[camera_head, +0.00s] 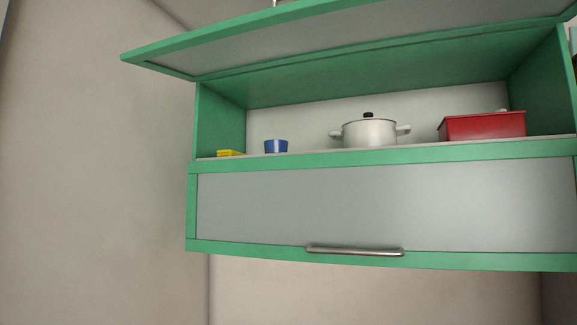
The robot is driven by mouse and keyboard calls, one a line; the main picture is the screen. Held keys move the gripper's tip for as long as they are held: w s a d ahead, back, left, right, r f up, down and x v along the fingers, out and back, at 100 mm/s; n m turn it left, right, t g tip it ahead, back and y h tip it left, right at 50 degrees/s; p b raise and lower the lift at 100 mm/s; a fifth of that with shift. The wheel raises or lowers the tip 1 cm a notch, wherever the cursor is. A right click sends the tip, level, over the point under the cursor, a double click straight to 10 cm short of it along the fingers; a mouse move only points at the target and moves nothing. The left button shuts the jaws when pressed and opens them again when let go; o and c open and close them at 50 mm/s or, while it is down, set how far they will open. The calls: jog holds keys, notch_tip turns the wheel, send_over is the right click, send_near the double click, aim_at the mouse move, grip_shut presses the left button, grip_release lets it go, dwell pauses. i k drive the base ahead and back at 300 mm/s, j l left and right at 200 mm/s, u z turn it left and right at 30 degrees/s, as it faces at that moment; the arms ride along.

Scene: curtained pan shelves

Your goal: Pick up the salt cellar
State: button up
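On the open upper shelf of the green cabinet (225,163), from left to right, are a small flat yellow item (231,153), a small blue cup-like vessel (276,146), a white two-handled pot (369,133) with a black lid knob, and a red box (486,126). A small pale thing (502,111) just shows above the red box's rim; I cannot tell whether it is in or behind it. I cannot tell for sure which of these is the salt cellar; the small blue vessel may be it. My gripper is not in view.
The upper flap (330,43) is raised above the shelf. The lower flap (380,208) is shut, with a metal bar handle (354,251) along its bottom edge. Shelf room is free between the blue vessel and the pot. Bare wall (100,170) lies to the left.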

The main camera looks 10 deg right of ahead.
aim_at(274, 145)
jog(key=i+j+z, duration=0.1)
jog(key=j+z, duration=0.5)
jog(key=z, duration=0.25)
jog(key=j+z, duration=0.4)
jog(key=i, duration=0.05)
